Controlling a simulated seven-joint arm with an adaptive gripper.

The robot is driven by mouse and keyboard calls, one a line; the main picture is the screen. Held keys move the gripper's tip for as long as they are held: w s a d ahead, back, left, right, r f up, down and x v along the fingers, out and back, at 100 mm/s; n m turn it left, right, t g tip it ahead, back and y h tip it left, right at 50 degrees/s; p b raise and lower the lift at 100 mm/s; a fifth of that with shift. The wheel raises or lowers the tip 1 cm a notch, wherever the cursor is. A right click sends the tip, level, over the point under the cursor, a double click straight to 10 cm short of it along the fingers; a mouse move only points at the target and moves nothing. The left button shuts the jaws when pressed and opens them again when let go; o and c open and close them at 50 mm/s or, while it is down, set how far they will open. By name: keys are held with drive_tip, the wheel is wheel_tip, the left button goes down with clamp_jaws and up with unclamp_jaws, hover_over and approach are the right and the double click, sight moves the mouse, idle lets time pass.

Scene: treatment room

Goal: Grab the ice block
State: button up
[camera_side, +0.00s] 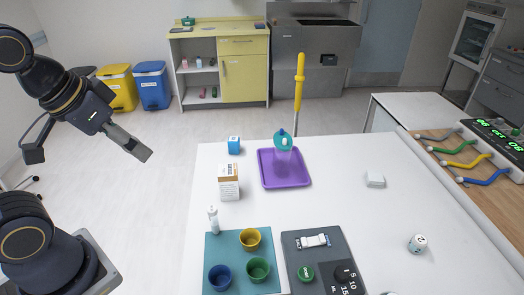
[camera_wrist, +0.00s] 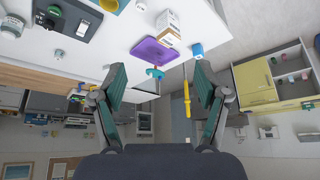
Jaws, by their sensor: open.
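My gripper (camera_side: 143,152) is in the air left of the table, well away from the block. In the wrist view my gripper (camera_wrist: 158,88) has its two fingers wide apart with nothing between them.
A purple tray (camera_side: 270,180) with a teal-topped item (camera_side: 283,141), a carton (camera_side: 229,189) and a blue box (camera_side: 234,145) stand on the table. Table right of the tray is mostly clear.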

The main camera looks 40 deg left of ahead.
drive_tip(key=w+a+r+n+t, duration=0.1)
drive_tip(key=w+a+r+n, duration=0.2)
drive_tip(key=w, duration=0.5)
drive_tip(key=w+a+r+n+t, duration=0.1)
drive_tip(key=w+r+n, duration=0.1)
drive_tip(key=w+r, duration=0.5)
drive_tip(key=n+g+y, duration=0.2)
drive_tip(key=g+y, duration=0.1)
drive_tip(key=g, duration=0.1)
hover_over(233, 141)
drive_tip(key=s+d, duration=0.3)
drive_tip(key=s, duration=0.2)
wheel_tip(233, 141, down, 25)
drive_tip(key=x, duration=1)
drive_tip(key=shift+w+d+f, duration=0.15)
drive_tip(key=shift+f, duration=0.1)
drive_tip(key=shift+d+x, duration=0.15)
drive_tip(key=shift+x, duration=1.45)
drive_tip(key=shift+d+x, duration=0.15)
drive_tip(key=shift+x, duration=1.45)
